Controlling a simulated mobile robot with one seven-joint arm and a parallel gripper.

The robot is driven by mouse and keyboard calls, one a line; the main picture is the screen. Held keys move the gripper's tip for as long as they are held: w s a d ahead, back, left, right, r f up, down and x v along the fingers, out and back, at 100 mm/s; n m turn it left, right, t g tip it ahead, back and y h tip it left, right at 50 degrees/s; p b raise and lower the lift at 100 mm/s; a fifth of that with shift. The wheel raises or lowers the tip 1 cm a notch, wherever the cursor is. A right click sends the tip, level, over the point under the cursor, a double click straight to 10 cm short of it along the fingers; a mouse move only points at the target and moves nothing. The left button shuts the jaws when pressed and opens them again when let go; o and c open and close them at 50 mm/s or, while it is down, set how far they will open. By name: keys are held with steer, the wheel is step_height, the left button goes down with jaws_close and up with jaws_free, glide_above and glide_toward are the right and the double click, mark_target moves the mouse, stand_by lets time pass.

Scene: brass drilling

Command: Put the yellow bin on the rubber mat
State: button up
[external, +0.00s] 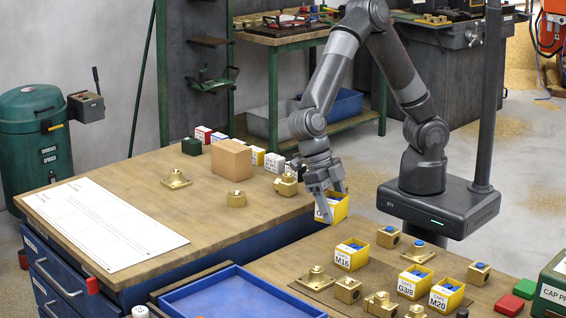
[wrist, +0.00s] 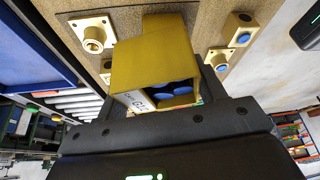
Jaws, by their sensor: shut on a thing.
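A yellow bin (external: 332,208) with a white label is held in my gripper (external: 326,192), above the gap between the two benches, near the right end of the left bench. In the wrist view the bin (wrist: 152,62) is tilted between the dark fingers (wrist: 165,95), with blue pieces inside and a label that starts with G. My gripper is shut on it. A thin, darker brown patch (external: 325,291) that looks like the rubber mat lies on the right bench, with brass fittings on or beside it. Its full outline is hidden by the parts.
Yellow bins marked M16 (external: 351,255), G3/8 (external: 414,284) and M20 (external: 446,296) stand on the right bench among brass fittings (external: 348,290). A blue tray (external: 240,296) is at its left. A cardboard box (external: 231,160) and small boxes stand on the left bench.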

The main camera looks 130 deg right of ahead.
steer(key=s+a+n, duration=0.2)
steer(key=s+a, duration=0.1)
steer(key=a, duration=0.1)
glide_above(390, 280)
steer(key=d, duration=0.1)
steer(key=shift+g, duration=0.4)
steer(key=f, duration=0.7)
steer(key=shift+w+d+f, duration=0.15)
steer(key=shift+w+f, duration=0.15)
steer(key=shift+w, duration=0.05)
steer(key=shift+f, duration=2)
steer(key=shift+f, duration=0.1)
steer(key=o, duration=1)
